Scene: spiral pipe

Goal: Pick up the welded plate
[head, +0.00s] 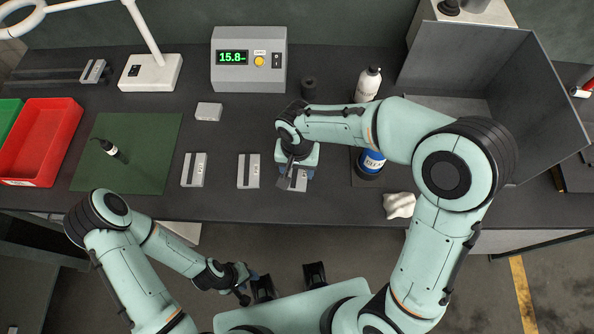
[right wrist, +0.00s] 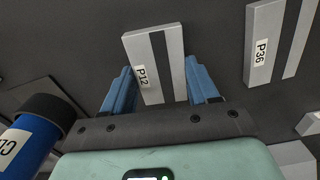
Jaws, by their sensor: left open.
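Several grey plates with a dark stripe down the middle lie on the dark bench. The plate labelled P12 (right wrist: 160,65) lies between the blue fingers of my right gripper (right wrist: 162,90) in the right wrist view. The fingers stand apart, with a small gap on the left; contact on the right is unclear. In the head view my right gripper (head: 296,174) is over this plate (head: 299,184), partly hiding it. The plate labelled P36 (right wrist: 273,42) lies beside it, also in the head view (head: 248,171). Another plate (head: 194,170) lies further left. My left gripper (head: 245,284) is open, empty, and in front of the bench.
A blue can (head: 370,162) stands close right of my right gripper, also in the right wrist view (right wrist: 22,145). A grey display box (head: 249,75), white bottle (head: 368,84), small block (head: 209,112), green mat (head: 150,165) and red bin (head: 62,120) are around. A grey panelled enclosure (head: 540,100) stands right.

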